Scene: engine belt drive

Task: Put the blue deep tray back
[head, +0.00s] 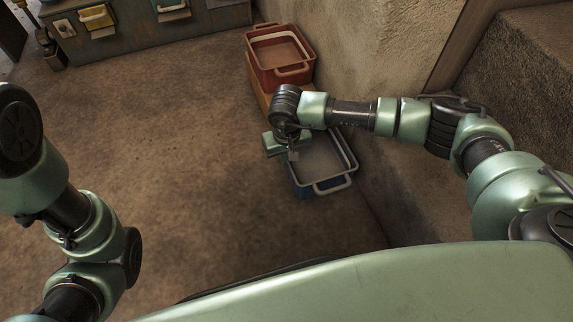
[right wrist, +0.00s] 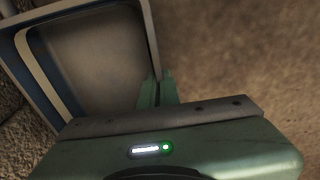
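The blue deep tray (head: 321,188) has a pale rim and a handle at its near end. It stands by the wall in the head view, right of centre, and looks empty. It also fills the upper left of the right wrist view (right wrist: 62,104). My right gripper (head: 292,155) is at the tray's left side. In the right wrist view its two green fingers (right wrist: 157,90) are close together, one on each side of the tray's rim, and look shut on it. My arm hides part of the tray's far end. My left gripper is out of view.
A red tray (head: 282,71) sits just beyond, along the wall, on an orange box (head: 262,93). A grey cabinet (head: 130,44) with yellow parts stands at the back left. The brown floor (head: 170,150) between is clear. The rough wall (head: 360,60) rises close on the right.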

